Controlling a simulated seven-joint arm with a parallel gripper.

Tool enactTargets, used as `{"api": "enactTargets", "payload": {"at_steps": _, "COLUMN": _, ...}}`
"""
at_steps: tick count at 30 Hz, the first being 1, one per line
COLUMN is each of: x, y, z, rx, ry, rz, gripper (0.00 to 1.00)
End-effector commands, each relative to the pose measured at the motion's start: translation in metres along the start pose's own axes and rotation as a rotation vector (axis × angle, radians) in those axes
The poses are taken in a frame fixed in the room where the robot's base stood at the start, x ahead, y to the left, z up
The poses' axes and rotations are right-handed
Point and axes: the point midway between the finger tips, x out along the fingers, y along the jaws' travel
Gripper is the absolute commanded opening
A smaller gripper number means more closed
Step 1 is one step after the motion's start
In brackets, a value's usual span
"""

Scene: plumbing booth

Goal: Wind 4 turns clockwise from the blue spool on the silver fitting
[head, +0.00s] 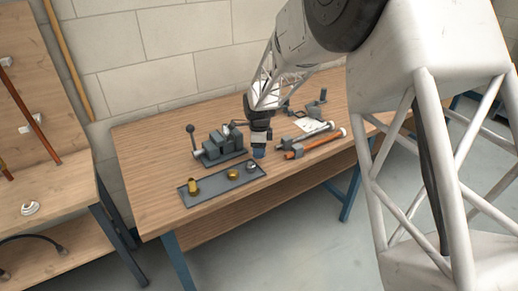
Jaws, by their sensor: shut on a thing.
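My gripper (259,141) points down over the right end of the grey tray on the wooden workbench. It is shut on the blue spool (259,153), which shows just below the jaws. The silver fitting (251,166) stands on the tray's right end, just below and slightly left of the spool in the picture. Whether the spool and the fitting touch, and whether any tape runs between them, is too small to tell. The fingertips are small and partly merge with the dark wrist.
The grey tray (212,190) also carries a short brass fitting (233,174) and a taller brass fitting (193,187). A grey vise (220,148) stands behind it. The bench's front left is clear.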

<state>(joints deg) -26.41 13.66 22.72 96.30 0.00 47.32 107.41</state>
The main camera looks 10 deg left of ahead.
Motion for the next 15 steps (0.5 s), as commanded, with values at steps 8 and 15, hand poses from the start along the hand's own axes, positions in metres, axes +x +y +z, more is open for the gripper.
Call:
{"api": "enactTargets", "payload": {"at_steps": 8, "x": -0.002, "y": -0.001, "z": 0.003, "rx": 0.000, "ry": 0.000, "rz": -0.001, "gripper": 0.28}}
{"api": "enactTargets", "payload": {"at_steps": 15, "x": -0.019, "y": -0.009, "z": 0.026, "rx": -0.003, "ry": -0.004, "rz": -0.010, "gripper": 0.28}}
